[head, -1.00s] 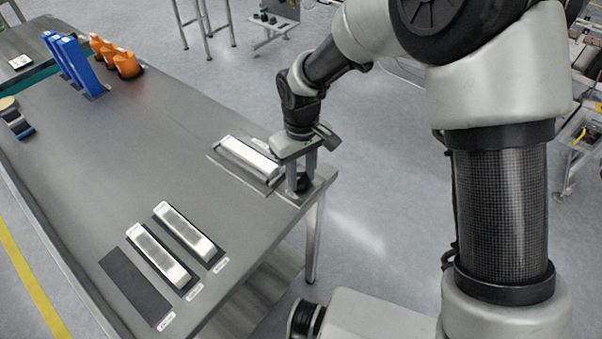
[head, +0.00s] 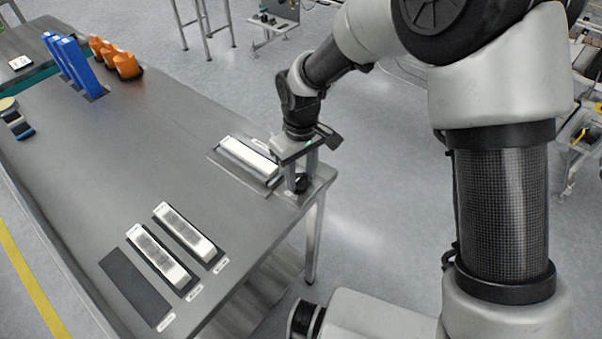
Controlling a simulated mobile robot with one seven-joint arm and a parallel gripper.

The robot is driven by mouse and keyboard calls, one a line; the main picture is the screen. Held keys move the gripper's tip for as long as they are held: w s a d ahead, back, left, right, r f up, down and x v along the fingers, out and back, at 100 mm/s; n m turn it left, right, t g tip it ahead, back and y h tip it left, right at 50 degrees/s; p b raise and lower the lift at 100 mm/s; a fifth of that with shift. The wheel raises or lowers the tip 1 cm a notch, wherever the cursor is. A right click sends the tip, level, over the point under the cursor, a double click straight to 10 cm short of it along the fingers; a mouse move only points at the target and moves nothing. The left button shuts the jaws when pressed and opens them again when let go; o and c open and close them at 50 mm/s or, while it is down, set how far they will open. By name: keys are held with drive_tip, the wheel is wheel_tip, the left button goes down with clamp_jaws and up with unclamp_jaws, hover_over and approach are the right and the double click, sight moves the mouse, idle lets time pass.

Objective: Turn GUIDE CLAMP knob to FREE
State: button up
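The guide clamp knob (head: 301,183) is a small black knob near the table's right corner, on a small plate beside a white bar. My gripper (head: 302,174) points down over it, with its fingers at the knob. One finger shows to the left of the knob and one behind it. The fingers look apart, but whether they touch the knob is too small to tell. The knob's markings and its pointer direction cannot be read.
The white bar (head: 249,157) lies in a plate left of my gripper. Two more bars (head: 188,232) (head: 158,256) and an empty dark pad (head: 135,286) lie near the front edge. Blue holders (head: 80,68) and orange parts (head: 126,64) stand at the back left. The middle of the table (head: 150,150) is clear.

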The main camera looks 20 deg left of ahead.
sight(301, 179)
drive_tip(key=shift+r, duration=0.1)
wheel_tip(301, 179, up, 17)
drive_tip(key=p, duration=0.1)
drive_tip(key=shift+r+p, duration=0.15)
drive_tip(key=shift+p, duration=0.15)
idle(0.4)
